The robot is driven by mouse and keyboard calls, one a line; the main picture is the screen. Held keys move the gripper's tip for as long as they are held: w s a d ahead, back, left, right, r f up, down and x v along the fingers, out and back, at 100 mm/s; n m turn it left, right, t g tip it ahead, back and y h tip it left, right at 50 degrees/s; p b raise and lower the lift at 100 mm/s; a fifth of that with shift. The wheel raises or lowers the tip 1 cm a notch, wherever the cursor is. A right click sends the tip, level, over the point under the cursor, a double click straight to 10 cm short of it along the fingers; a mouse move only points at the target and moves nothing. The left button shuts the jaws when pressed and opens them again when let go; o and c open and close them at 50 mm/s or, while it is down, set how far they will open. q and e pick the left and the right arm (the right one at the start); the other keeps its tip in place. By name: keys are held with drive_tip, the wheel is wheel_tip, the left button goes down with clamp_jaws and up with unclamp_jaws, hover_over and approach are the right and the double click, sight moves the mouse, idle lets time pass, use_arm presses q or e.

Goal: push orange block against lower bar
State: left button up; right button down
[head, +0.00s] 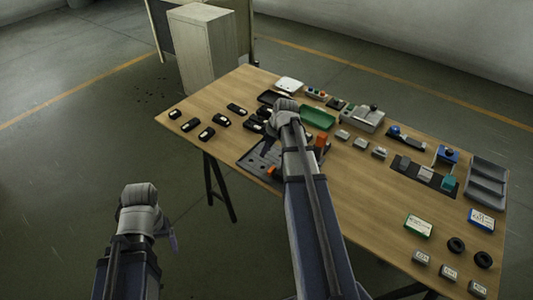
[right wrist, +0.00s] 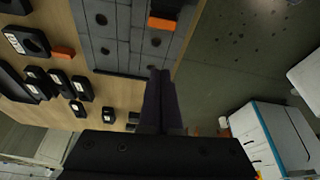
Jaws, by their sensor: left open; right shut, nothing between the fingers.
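A dark plate with holes (head: 254,158) lies at the table's near edge; it also shows in the right wrist view (right wrist: 101,45). Another orange piece (head: 321,141) shows just right of that arm. In the right wrist view, one orange piece (right wrist: 162,22) adjoins a black part on the plate, and another (right wrist: 62,52) lies off it on the wood. I cannot tell which bar is the lower one. My right gripper (right wrist: 160,73) is shut and empty over the plate's edge. My left gripper (head: 174,242) is open, away from the table.
Several black labelled parts (head: 206,133) lie on the table's left side. A green tray (head: 318,117) stands behind the plate, and a grey tray (head: 486,183) at the right. A pale cabinet (head: 201,50) stands behind the table.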

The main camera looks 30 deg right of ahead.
sight(271, 170)
drive_tip(key=b+x, duration=0.7)
drive_tip(key=x, duration=0.1)
drive_tip(key=shift+f, duration=0.25)
drive_tip(key=s, duration=0.1)
drive_tip(key=s+d, duration=0.1)
drive_tip(key=s, duration=0.1)
drive_tip(key=shift+s+d+r+p, duration=0.1)
drive_tip(key=shift+d+r+p, duration=0.2)
drive_tip(key=shift+d+r, duration=0.05)
drive_tip(key=shift+s+d, duration=0.1)
drive_tip(key=shift+s, duration=0.1)
drive_tip(key=shift+s+d, duration=0.4)
drive_tip(key=shift+s, duration=0.35)
